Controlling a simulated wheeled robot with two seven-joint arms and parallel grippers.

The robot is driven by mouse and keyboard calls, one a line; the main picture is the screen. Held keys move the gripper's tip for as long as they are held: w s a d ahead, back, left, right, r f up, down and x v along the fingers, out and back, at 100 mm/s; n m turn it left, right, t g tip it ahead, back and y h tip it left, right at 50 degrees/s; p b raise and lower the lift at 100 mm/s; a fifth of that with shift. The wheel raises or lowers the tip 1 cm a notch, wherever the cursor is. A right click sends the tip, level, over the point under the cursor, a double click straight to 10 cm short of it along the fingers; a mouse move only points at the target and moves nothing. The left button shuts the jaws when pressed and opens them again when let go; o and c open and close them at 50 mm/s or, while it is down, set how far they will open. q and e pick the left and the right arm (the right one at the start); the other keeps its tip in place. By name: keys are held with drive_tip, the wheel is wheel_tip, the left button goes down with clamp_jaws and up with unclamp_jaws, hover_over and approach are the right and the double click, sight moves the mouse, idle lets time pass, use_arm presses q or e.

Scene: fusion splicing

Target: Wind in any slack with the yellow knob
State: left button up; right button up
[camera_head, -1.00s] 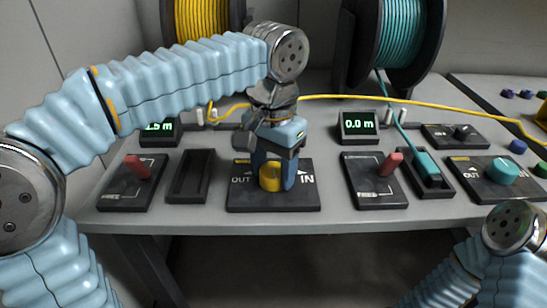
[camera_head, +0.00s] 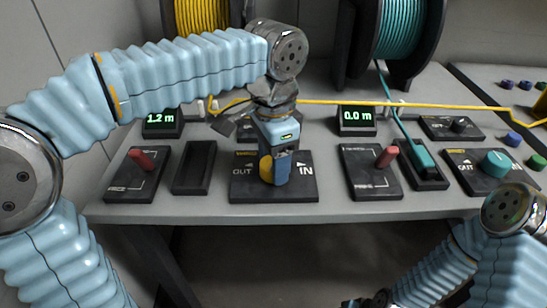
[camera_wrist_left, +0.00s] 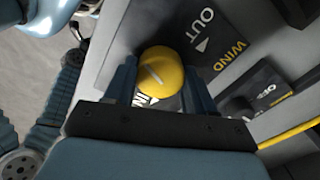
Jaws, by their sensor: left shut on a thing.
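The yellow knob (camera_head: 266,168) sits on a dark panel (camera_head: 238,190) marked OUT on the left and IN on the right. My left gripper (camera_head: 275,172) points down from above and is shut on the knob, hiding part of it. In the left wrist view the knob (camera_wrist_left: 161,74) shows between the two blue fingers, with a white line on its top. The yellow cable (camera_head: 420,104) runs nearly straight from behind my left gripper to the right. The yellow spool (camera_head: 200,18) is at the back left. The left display (camera_head: 160,120) reads 1.2 m. My right gripper is not clearly visible.
A red lever (camera_head: 142,158) and an empty dark slot (camera_head: 194,168) stand left of the panel. Another red lever (camera_head: 386,157), a teal plug (camera_head: 422,155) and a teal knob (camera_head: 494,162) are to the right. A teal spool (camera_head: 400,28) is behind.

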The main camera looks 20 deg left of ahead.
idle(0.3)
use_arm(q)
drive_tip(key=o, duration=1)
drive_tip(key=shift+o, duration=0.2)
wheel_tip(320, 180, up, 14)
drive_tip(key=shift+f, duration=0.1)
